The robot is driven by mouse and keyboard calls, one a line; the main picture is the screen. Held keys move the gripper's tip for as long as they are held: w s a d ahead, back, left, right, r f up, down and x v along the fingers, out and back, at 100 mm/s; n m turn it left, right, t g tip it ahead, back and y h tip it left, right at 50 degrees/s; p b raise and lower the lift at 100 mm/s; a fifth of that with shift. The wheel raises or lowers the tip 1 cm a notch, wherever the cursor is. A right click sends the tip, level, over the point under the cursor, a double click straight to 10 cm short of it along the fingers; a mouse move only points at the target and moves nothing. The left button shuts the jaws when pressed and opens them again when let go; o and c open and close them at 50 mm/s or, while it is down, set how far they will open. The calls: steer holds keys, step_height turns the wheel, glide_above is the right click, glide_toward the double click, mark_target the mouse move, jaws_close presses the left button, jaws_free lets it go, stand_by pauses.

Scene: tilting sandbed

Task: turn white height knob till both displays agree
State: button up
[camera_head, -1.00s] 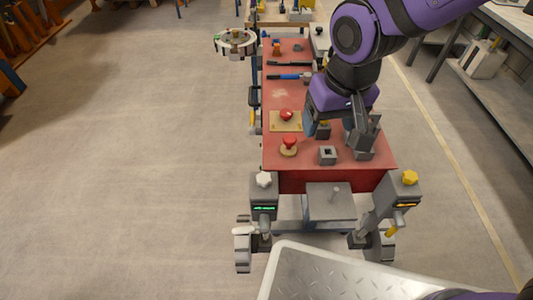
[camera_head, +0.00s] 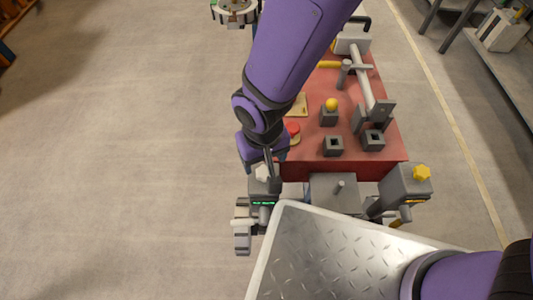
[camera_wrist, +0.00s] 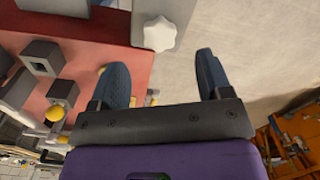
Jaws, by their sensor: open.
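The white star-shaped height knob (camera_head: 263,173) sits on top of the left grey post, partly hidden by my gripper (camera_head: 270,160). In the wrist view the white knob (camera_wrist: 160,34) lies just beyond the fingertips, roughly between their lines. My gripper (camera_wrist: 161,60) is open and empty, its dark fingers apart and not visibly touching the knob. The left display (camera_head: 263,203) glows green on the left post. The right display (camera_head: 412,202) glows amber on the right post, under a yellow star knob (camera_head: 422,172). Both readings are too small to read.
The red sandbed table (camera_head: 345,150) carries grey square sockets (camera_head: 334,146), a yellow ball-topped block (camera_head: 330,112) and a red knob (camera_head: 293,128). A metal tread plate (camera_head: 340,250) fills the near foreground. The floor on the left is clear.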

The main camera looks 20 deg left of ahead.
mark_target(264, 172)
steer(key=shift+f, duration=2.95)
steer(key=shift+c, duration=0.3)
steer(key=c, duration=0.9)
